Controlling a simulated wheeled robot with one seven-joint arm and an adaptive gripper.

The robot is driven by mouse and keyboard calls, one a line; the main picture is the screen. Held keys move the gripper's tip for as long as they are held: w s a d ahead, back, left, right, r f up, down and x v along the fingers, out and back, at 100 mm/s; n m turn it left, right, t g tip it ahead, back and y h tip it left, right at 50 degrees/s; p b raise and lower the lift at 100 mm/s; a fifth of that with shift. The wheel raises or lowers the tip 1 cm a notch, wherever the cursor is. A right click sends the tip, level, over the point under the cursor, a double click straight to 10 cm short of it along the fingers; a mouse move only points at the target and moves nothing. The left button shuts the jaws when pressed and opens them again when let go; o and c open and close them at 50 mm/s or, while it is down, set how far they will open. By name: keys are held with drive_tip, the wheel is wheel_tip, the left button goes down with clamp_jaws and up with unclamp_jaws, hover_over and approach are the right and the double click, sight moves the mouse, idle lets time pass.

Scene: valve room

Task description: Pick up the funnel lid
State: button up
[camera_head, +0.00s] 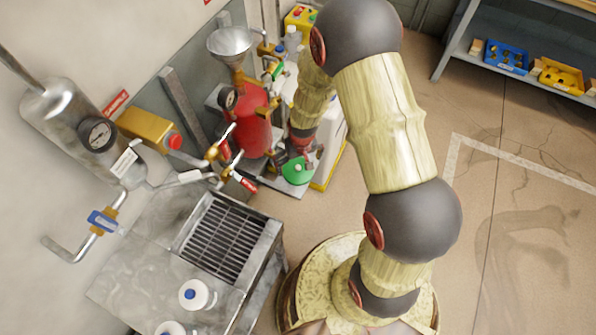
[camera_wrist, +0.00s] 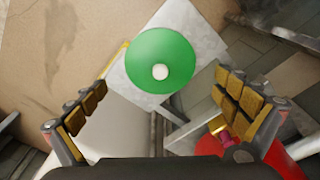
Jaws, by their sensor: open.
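The funnel lid is a green disc with a pale round knob. In the wrist view the lid (camera_wrist: 141,54) lies on a light grey plate (camera_wrist: 203,45), ahead of my fingers. In the head view the lid (camera_head: 297,171) shows at the front of a grey stand, partly covered by my gripper. My gripper (camera_wrist: 163,84) is open and empty, one finger on each side of the view. The lid lies between and slightly beyond the fingertips. The metal funnel (camera_head: 230,42) stands open above a red tank (camera_head: 252,122) in the head view.
The red tank, with a gauge and valve handles, stands left of the lid in the head view. A shelf with a blue bin (camera_head: 506,56) stands at right. The floor on the right is clear.

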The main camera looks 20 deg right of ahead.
sight(298, 168)
drive_tip(key=f, duration=0.1)
drive_tip(key=f+b, duration=0.1)
drive_tip(key=f, duration=0.2)
drive_tip(key=shift+w+f+b, duration=0.25)
drive_tip(key=shift+w+b, duration=0.15)
drive_tip(key=shift+c, duration=0.8)
drive_tip(key=c, duration=0.8)
drive_tip(key=shift+s, duration=0.2)
drive_tip(key=c, duration=0.5)
drive_tip(key=shift+c, duration=0.2)
